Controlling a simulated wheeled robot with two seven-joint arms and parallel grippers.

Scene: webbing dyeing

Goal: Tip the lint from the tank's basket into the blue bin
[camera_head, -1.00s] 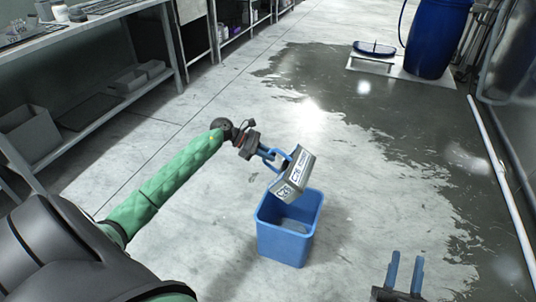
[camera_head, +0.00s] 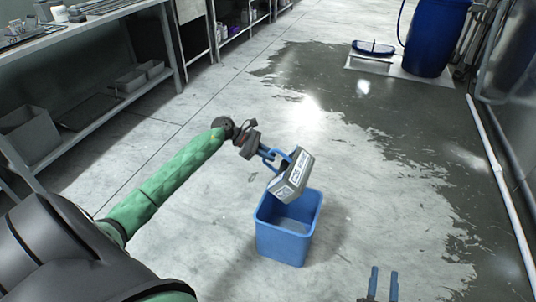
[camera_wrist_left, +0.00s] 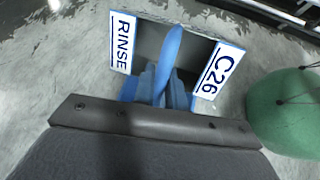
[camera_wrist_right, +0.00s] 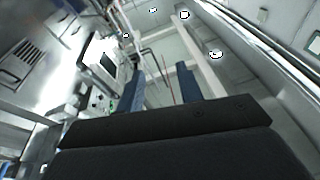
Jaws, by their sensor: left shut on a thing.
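My left gripper (camera_head: 268,155) is shut on a small grey metal basket (camera_head: 288,179) with white labels. In the left wrist view the basket (camera_wrist_left: 222,70) has labels reading RINSE and C26. The basket is tilted above the blue bin (camera_head: 282,243), which stands upright on the floor. The basket's lower end is over the bin's back rim. I cannot make out lint in the basket or the bin. My right gripper (camera_head: 383,283) is open and empty at the bottom edge of the head view; its blue fingers also show apart in the right wrist view (camera_wrist_right: 160,92).
A dark wet patch (camera_head: 400,130) covers the floor at the right. A blue drum (camera_head: 432,38) and a blue-topped item (camera_head: 374,48) stand at the back right. Steel shelving (camera_head: 90,110) with grey trays lines the left. A white pipe (camera_head: 505,185) runs along the right.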

